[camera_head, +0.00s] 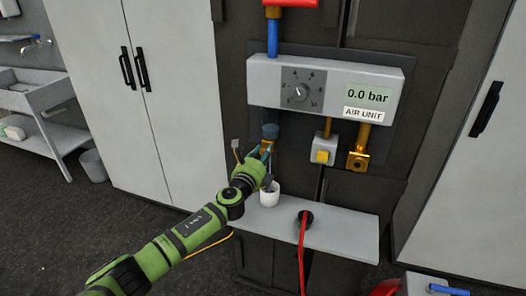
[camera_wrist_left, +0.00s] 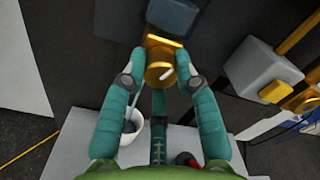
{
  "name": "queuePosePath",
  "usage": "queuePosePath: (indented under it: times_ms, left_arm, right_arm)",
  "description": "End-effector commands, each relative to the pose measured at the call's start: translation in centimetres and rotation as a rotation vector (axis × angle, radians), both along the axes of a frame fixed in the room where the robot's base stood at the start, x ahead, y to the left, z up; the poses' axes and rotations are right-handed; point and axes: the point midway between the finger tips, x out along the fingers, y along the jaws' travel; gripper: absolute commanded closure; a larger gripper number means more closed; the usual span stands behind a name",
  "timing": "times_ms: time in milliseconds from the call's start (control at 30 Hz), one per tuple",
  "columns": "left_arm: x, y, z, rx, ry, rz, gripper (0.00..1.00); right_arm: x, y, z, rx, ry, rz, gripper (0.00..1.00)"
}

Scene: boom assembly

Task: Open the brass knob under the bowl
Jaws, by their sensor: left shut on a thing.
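The air unit (camera_head: 272,78) is a grey box on the dark wall panel, with a dial and a display reading 0.0 bar. A dark blue-grey bowl (camera_head: 271,131) hangs under its left end; it also shows at the top of the left wrist view (camera_wrist_left: 174,14). Right below it is the brass knob (camera_wrist_left: 160,66), with a small white mark on it. My left gripper (camera_wrist_left: 161,64) is shut on the brass knob, one teal finger on each side. In the head view my left gripper (camera_head: 266,152) partly hides the knob. My right gripper is not in view.
A grey shelf (camera_head: 345,232) lies below, with a white cup (camera_head: 269,194) just under my gripper and a black plug with a red hose (camera_head: 302,243). A yellow button box (camera_head: 323,150) and a brass fitting (camera_head: 359,150) hang to the right.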

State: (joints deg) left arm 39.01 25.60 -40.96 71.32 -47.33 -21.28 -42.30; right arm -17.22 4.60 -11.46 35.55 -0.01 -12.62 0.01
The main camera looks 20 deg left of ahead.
Motion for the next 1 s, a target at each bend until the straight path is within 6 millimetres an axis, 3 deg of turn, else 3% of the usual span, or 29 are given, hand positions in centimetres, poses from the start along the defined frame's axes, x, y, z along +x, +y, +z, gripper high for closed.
queuePosePath:
  times_ms: [400,1000]
  left_arm:
    - [0.12,0.14,0.54,0.239,-0.014,0.005,1.00]
    - [0.14,0.13,0.52,0.291,-0.017,0.005,1.00]
  right_arm:
    - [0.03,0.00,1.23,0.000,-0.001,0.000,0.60]
    - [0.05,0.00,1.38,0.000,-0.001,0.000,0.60]
